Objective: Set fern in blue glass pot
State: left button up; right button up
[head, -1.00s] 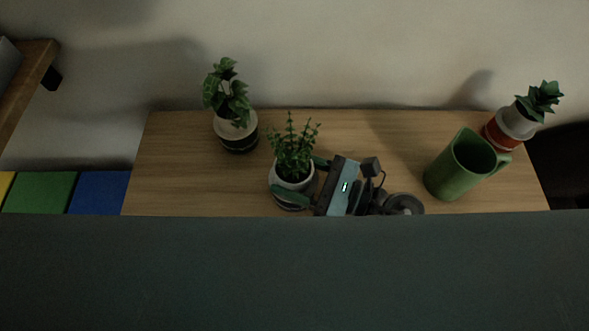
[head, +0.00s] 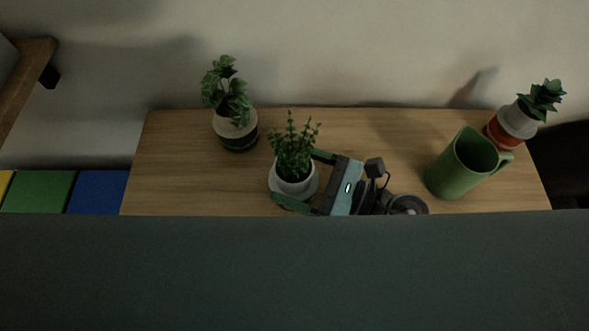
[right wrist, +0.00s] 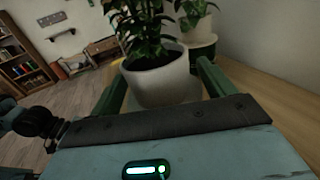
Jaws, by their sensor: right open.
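A leafy green plant (head: 292,145) stands upright in a pale round pot (head: 292,187) near the front of the wooden top; it may be the fern. A light grey rim or dish shows around the pot's lower part. My right gripper (head: 293,177) is open, with one green finger on each side of this pot. In the right wrist view the white pot (right wrist: 158,82) sits between the fingers, and a gap shows beside the right-hand finger. I cannot make out a clearly blue glass pot. My left gripper is not in view.
A trailing plant (head: 233,128) in a white and dark pot stands at the back left of the wooden top (head: 370,130). A green mug (head: 455,175) and a succulent in a red and white pot (head: 510,125) stand at the right. The middle back is clear.

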jog(key=b+v, duration=0.1)
jog(key=v, duration=0.2)
jog(key=b+v, duration=0.1)
jog(key=v, duration=0.2)
jog(key=shift+s+d+f, duration=0.1)
jog(key=shift+d+f, duration=0.05)
jog(key=shift+f, duration=0.05)
jog(key=shift+s+d+r, duration=0.15)
jog(key=shift+d, duration=0.25)
